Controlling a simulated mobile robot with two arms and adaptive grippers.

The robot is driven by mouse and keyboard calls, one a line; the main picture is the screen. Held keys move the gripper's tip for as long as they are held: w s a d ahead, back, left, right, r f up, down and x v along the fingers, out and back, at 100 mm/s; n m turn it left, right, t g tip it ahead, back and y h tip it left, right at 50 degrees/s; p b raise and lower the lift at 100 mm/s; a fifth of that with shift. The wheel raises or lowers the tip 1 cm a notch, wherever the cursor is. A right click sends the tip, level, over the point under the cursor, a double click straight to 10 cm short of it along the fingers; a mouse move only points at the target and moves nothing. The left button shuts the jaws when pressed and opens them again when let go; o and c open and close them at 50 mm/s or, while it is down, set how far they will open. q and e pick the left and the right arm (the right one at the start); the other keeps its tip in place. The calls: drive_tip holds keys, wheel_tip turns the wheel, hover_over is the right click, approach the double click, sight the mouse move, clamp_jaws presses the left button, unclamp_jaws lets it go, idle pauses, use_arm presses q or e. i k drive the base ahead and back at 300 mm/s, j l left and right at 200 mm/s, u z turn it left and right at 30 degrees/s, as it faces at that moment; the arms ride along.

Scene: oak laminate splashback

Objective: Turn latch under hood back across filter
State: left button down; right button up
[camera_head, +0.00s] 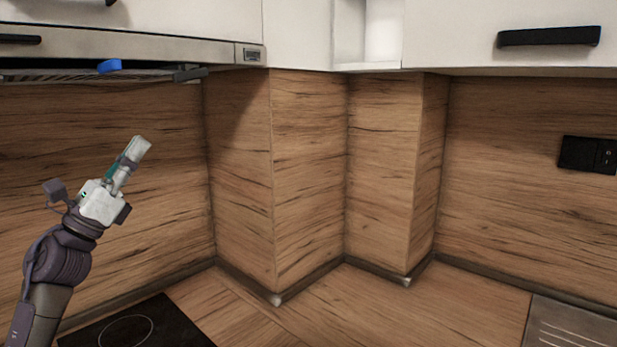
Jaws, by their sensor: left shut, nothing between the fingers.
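The range hood (150,48) runs along the upper left, seen nearly edge-on. Under it the filter (50,76) shows as a thin dark strip. A small blue latch (109,66) sits at the hood's lower front edge; which way it points across the filter is hard to tell from this low angle. My left gripper (140,147) is below and a little right of the blue latch, clearly apart from it. It points up and to the right, its fingers shut and empty. My right gripper is not in view.
A grey piece (190,73) juts out under the hood's right end. White cabinets with black handles (549,37) hang above. Wood-covered corner columns (308,180) stand right of my arm. A black hob (135,325) lies below. The air between gripper and hood is clear.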

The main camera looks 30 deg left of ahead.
sight(194, 73)
drive_tip(key=k+l, duration=0.2)
drive_tip(key=l, duration=0.2)
drive_tip(key=k+l, duration=0.45)
drive_tip(key=l, duration=0.3)
